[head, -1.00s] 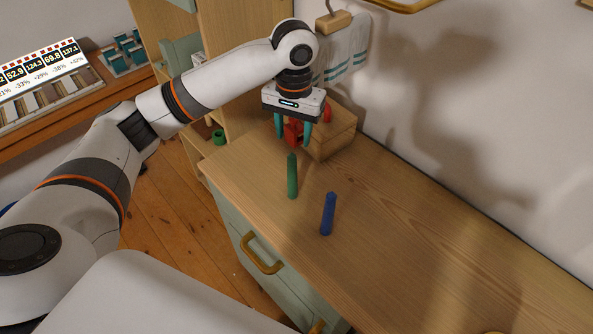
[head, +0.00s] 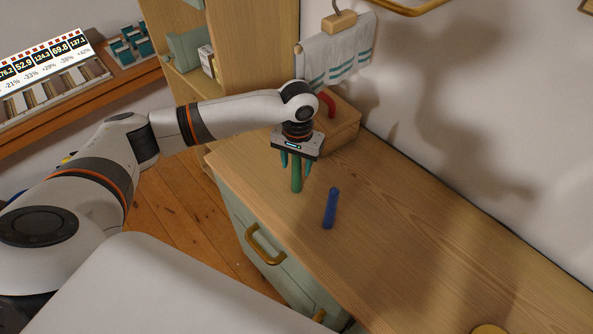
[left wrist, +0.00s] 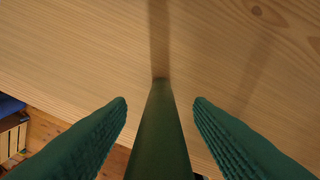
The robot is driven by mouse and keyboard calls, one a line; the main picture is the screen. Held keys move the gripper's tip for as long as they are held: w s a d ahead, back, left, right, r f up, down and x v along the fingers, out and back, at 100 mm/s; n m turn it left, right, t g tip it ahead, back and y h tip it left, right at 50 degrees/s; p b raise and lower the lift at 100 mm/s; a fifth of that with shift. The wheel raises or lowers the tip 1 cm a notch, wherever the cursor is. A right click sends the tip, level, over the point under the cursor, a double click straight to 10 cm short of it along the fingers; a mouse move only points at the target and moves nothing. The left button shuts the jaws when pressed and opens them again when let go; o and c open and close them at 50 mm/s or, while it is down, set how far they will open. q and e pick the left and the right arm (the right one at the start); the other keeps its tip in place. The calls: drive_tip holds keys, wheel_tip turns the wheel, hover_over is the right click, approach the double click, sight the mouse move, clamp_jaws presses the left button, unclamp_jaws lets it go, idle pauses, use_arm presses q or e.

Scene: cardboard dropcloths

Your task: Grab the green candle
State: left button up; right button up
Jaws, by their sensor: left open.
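The green candle (head: 296,177) stands upright on the wooden counter. My left gripper (head: 296,168) is above and around its upper part, pointing down, and is open. In the left wrist view the green candle (left wrist: 160,135) runs up the middle between the two green fingers (left wrist: 160,108), with a gap on each side, so the fingers do not appear to touch it. The top of the candle is partly hidden by the gripper in the head view. My right gripper is not in view.
A blue candle (head: 330,208) stands upright on the counter (head: 400,235), close to the right of the green one. A wooden box (head: 340,130) with a red handle-like part stands behind my gripper. The counter's right side is largely clear.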

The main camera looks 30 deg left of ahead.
use_arm(q)
clamp_jaws()
drive_tip(key=shift+r, duration=0.1)
